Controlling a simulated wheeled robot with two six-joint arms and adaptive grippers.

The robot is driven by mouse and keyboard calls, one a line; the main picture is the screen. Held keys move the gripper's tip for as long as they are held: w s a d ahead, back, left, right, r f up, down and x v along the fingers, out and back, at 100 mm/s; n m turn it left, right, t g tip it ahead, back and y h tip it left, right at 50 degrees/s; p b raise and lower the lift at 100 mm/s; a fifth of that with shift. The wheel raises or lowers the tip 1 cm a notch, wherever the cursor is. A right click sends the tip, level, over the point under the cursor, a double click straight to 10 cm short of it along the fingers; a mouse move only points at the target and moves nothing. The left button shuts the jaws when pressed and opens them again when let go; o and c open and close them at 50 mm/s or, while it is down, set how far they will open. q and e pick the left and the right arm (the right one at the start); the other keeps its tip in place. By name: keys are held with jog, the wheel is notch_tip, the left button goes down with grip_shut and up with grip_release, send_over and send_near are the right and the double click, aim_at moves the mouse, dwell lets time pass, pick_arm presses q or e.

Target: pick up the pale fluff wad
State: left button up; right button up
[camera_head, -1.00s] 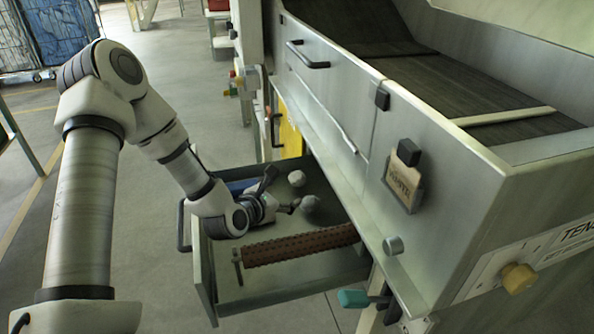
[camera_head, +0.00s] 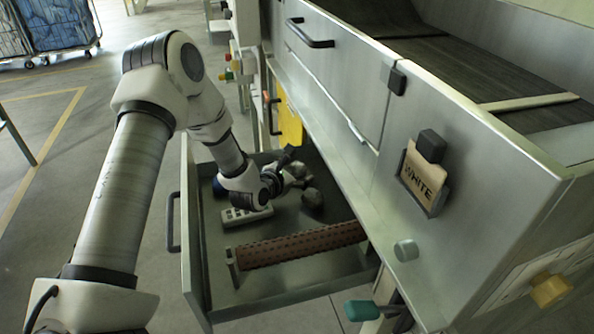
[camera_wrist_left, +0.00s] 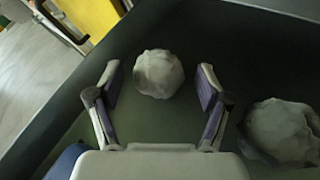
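The pale fluff wad (camera_wrist_left: 158,73) is a small round lump on the drawer floor. In the left wrist view it lies between the spread finger ends of my left gripper (camera_wrist_left: 158,84), with a gap on both sides. In the head view my left gripper (camera_head: 288,174) reaches down into the open drawer and partly hides the wad (camera_head: 299,171). The gripper is open and empty. A second, greyer wad (camera_head: 313,198) lies nearby; in the left wrist view it sits at the lower right (camera_wrist_left: 284,131). My right gripper is out of view.
The open drawer (camera_head: 196,262) also holds a brown ribbed roller (camera_head: 300,245), a pale block with holes (camera_head: 247,215) and a blue item (camera_head: 218,187). The machine body overhangs its right side. A yellow panel (camera_head: 290,124) stands behind the drawer.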

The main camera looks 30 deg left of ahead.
pick_arm(q)
jog(key=c, duration=0.7)
jog(key=shift+o, duration=0.2)
